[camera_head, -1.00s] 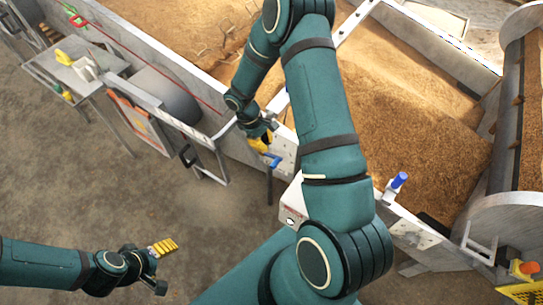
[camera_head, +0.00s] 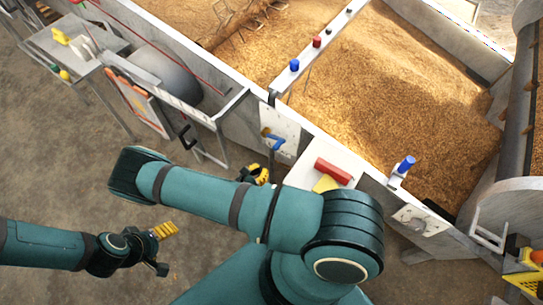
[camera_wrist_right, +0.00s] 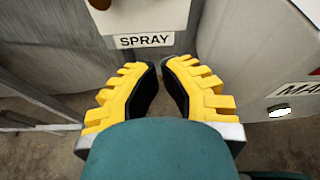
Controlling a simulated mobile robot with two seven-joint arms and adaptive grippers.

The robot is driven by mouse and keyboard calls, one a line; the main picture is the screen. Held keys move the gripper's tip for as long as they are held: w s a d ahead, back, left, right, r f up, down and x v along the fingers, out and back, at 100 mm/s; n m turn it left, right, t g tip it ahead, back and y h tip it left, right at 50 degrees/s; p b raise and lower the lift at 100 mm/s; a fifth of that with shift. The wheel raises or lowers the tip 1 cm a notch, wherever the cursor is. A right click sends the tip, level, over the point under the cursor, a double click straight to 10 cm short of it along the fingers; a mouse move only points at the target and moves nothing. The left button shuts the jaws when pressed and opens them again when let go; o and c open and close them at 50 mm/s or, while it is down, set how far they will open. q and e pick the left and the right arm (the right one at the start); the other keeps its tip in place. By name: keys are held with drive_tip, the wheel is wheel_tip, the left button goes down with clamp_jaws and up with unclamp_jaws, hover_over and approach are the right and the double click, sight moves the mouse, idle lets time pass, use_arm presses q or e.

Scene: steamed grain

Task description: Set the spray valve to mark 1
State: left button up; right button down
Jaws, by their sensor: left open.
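The spray valve's blue handle (camera_head: 273,139) shows on a white panel (camera_head: 288,128) on the trough's side wall in the head view. In the right wrist view a "SPRAY" label (camera_wrist_right: 147,40) sits under a white panel (camera_wrist_right: 150,13); no numbered marks are legible. My right gripper (camera_head: 258,174) has yellow fingers and is below the panel, apart from the handle. In the wrist view its fingers (camera_wrist_right: 160,68) are empty with a narrow gap between them. My left gripper (camera_head: 160,240) is open and empty over the floor at lower left.
A red bar (camera_head: 333,171) on a white box and a blue lever (camera_head: 405,165) stand along the trough to the right. A side table (camera_head: 70,45) and a metal frame (camera_head: 205,120) are at left. The floor at lower left is clear.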

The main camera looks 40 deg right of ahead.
sight(275, 150)
drive_tip(key=b+x, duration=0.2)
drive_tip(key=x, duration=0.8)
drive_tip(key=shift+w+a+r, duration=0.1)
drive_tip(key=shift+r, duration=0.9)
drive_tip(key=shift+w+a+r, duration=0.1)
drive_tip(key=shift+r, duration=0.85)
drive_tip(key=shift+r+p, duration=0.75)
drive_tip(key=shift+p, duration=0.25)
drive_tip(key=shift+f, duration=0.1)
